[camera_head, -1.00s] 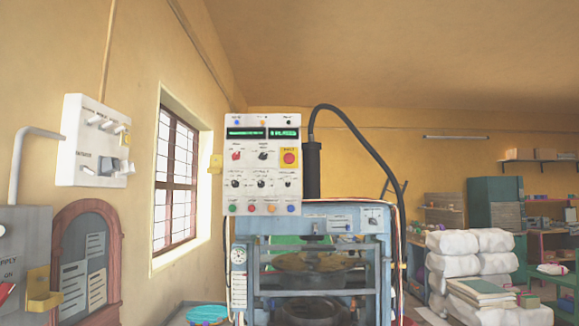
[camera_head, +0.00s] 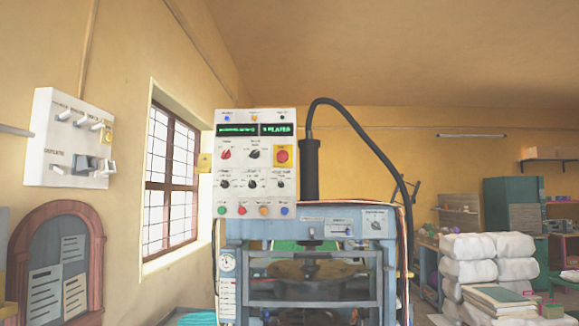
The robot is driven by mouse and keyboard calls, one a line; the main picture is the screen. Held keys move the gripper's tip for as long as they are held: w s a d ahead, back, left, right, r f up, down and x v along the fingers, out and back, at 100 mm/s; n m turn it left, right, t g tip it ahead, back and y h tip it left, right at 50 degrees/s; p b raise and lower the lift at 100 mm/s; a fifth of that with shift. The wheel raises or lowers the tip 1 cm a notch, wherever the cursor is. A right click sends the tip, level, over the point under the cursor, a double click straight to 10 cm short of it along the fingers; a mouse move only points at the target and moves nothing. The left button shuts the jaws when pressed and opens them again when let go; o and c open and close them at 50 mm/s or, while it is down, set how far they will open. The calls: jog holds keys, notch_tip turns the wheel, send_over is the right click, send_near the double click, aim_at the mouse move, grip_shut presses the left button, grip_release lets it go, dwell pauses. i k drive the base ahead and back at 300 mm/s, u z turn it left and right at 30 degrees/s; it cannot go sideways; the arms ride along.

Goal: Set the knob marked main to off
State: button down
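The white control panel (camera_head: 255,200) stands upright on the blue press (camera_head: 345,235). A red knob (camera_head: 226,154) sits at its upper left, under a short label that may read main; the print is too small to be sure. A black knob (camera_head: 254,154) is to its right, then a red push button (camera_head: 282,156) on a yellow plate. A row of smaller black knobs is below. I cannot tell which position the red knob points to. My gripper is not in view.
A white switch box (camera_head: 70,140) hangs on the left wall, above an arched red-framed board (camera_head: 60,262). A thick black hose (camera_head: 375,140) loops over the press. White sacks (camera_head: 485,262) are stacked at the right, beside a teal cabinet (camera_head: 512,205).

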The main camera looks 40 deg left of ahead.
aim_at(226, 154)
jog(key=z, duration=0.15)
jog(key=i, duration=1.1)
jog(key=u, duration=2.65)
jog(key=i, duration=1)
jog(key=z, duration=0.15)
jog(key=k, duration=0.35)
jog(key=u, duration=0.1)
